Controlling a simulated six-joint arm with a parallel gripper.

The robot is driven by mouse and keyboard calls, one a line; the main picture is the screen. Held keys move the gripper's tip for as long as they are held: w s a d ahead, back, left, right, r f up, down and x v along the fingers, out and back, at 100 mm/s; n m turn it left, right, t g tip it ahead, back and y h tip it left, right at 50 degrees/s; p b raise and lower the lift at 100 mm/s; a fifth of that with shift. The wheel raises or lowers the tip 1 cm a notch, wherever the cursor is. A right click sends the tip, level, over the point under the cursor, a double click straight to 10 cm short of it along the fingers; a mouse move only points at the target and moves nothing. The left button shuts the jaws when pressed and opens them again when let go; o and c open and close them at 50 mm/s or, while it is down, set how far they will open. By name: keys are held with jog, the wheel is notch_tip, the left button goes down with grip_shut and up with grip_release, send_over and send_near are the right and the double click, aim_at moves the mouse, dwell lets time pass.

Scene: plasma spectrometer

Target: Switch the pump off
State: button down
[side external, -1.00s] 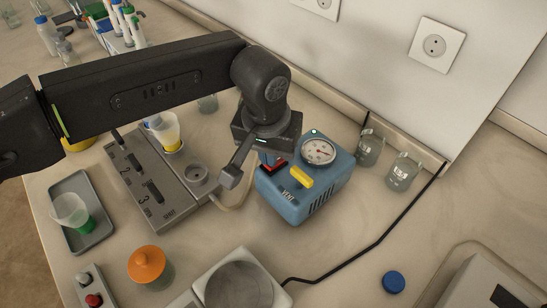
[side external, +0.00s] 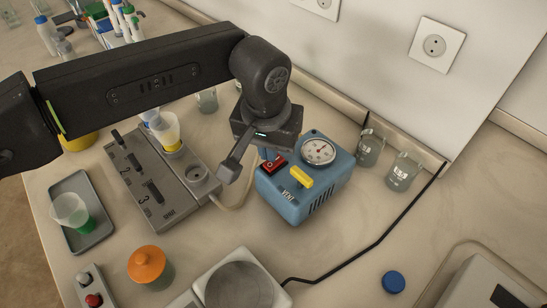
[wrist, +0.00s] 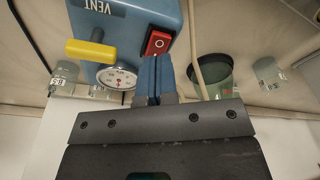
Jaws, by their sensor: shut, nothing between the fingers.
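The pump (side external: 310,190) is a blue box with a round dial gauge (side external: 319,151), a yellow lever (side external: 301,177) beside the word VENT, and a red rocker switch (side external: 272,165). The small indicator by the gauge shows no bright green light. My gripper (side external: 268,153) is shut and empty, with its blue fingertips just above and behind the red switch. In the wrist view the shut fingertips (wrist: 152,73) are close to the red switch (wrist: 157,41), with the yellow lever (wrist: 90,50) to the left. Whether the fingertips touch the pump I cannot tell.
A grey valve block (side external: 165,180) with numbered slots stands left of the pump, joined by a pale hose. Glass beakers (side external: 401,175) stand to the right. A white round-topped device (side external: 240,285) and an orange-lidded jar (side external: 147,265) are in front.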

aim_at(270, 165)
jog(key=shift+r, duration=2.45)
jog(key=w+a+r, duration=0.3)
jog(key=a+r, duration=0.6)
jog(key=a, duration=0.3)
jog(key=s+a+r+n+t, duration=0.1)
jog(key=s+a+r, duration=0.15)
jog(key=a, duration=0.55)
jog(key=s+a+r+n+t, duration=0.1)
jog(key=s+a+r, duration=0.15)
jog(key=a, duration=0.55)
jog(key=s+a+f+t, duration=0.1)
jog(key=s+a+f, duration=0.3)
jog(key=s+a, duration=0.3)
jog(key=s+a+f+n, duration=0.1)
jog(key=s+a+f, duration=0.4)
jog(key=s, duration=0.6)
jog(key=a, duration=0.2)
jog(key=shift+a+f+t, duration=0.15)
jog(key=shift+a+t, duration=0.15)
jog(key=shift+t, duration=0.1)
